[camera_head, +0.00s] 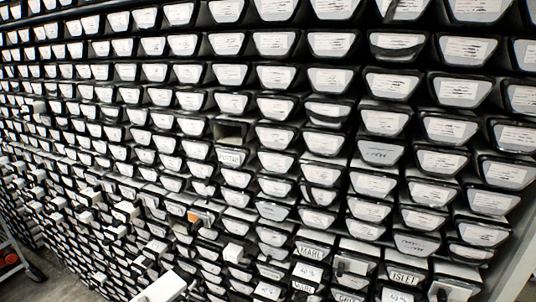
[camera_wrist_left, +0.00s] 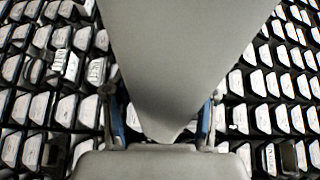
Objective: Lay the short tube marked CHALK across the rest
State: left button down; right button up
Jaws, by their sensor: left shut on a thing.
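In the left wrist view a long smooth grey piece (camera_wrist_left: 180,45), seen from its near end, fills the middle and narrows toward the bottom. My left gripper (camera_wrist_left: 162,100) has one finger on each side of it and is shut on it. No mark shows on this face, so I cannot tell whether it is the tube marked CHALK. I cannot make out the rest in either view. My right gripper is not in view.
A tall wall of black-edged trays with white labels (camera_head: 333,81) fills the head view. One slot (camera_head: 232,132) is dark and open. Labels reading MARL (camera_head: 311,253) and ISLET (camera_head: 404,277) are low down. Several white blocks (camera_head: 237,253) stick out at lower left.

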pick_arm(q)
jog(key=s+d+f+m+t+h+b, duration=0.1)
jog(key=s+d+f+m+h, duration=0.1)
jog(key=d, duration=0.4)
jog(key=s+d+f+m+t+h+b, duration=0.1)
jog(key=s+d+f+m+h+b, duration=0.1)
jog(key=d+h, duration=0.3)
jog(key=s+d+f+m+t+h+b, duration=0.1)
jog(key=s+d+f+m+h+b, duration=0.1)
jog(key=d, duration=0.6)
notch_tip(320, 180, down, 2)
jog(key=shift+s+f+m+h, duration=0.1)
jog(key=shift+s+m+h, duration=0.5)
jog(key=shift+s+h, duration=0.35)
jog(key=shift+s+a, duration=0.1)
jog(key=shift+a, duration=0.05)
